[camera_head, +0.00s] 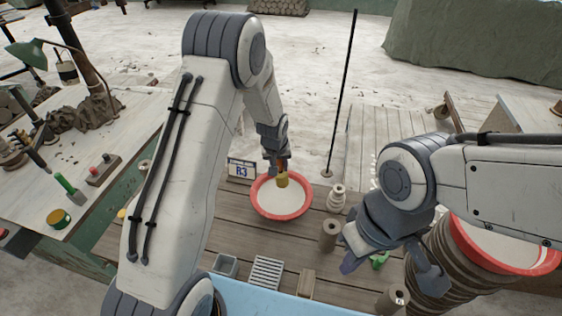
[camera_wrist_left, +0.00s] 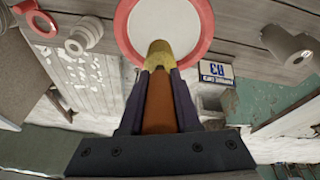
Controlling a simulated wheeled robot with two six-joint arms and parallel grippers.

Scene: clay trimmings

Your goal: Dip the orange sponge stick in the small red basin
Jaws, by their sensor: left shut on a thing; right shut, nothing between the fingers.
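My left gripper (camera_head: 278,164) is shut on the orange handle of the sponge stick (camera_wrist_left: 159,105). The stick's yellow sponge end (camera_head: 282,180) points down in front of the far rim of the small red basin (camera_head: 268,214) in the head view. The basin is round, with a red rim and a pale inside. In the left wrist view the yellow tip overlaps the basin's rim (camera_wrist_left: 203,45); I cannot tell whether it touches the inside. My right gripper (camera_head: 392,270) is shut and empty, right of the basin and apart from it.
A larger red basin (camera_head: 505,245) sits at the right. A small sign (camera_head: 242,169) stands beside the small basin at the left. A pale spool-like piece (camera_head: 336,198) and a brown cylinder (camera_head: 328,235) stand at its right. A thin black pole (camera_head: 342,95) rises behind.

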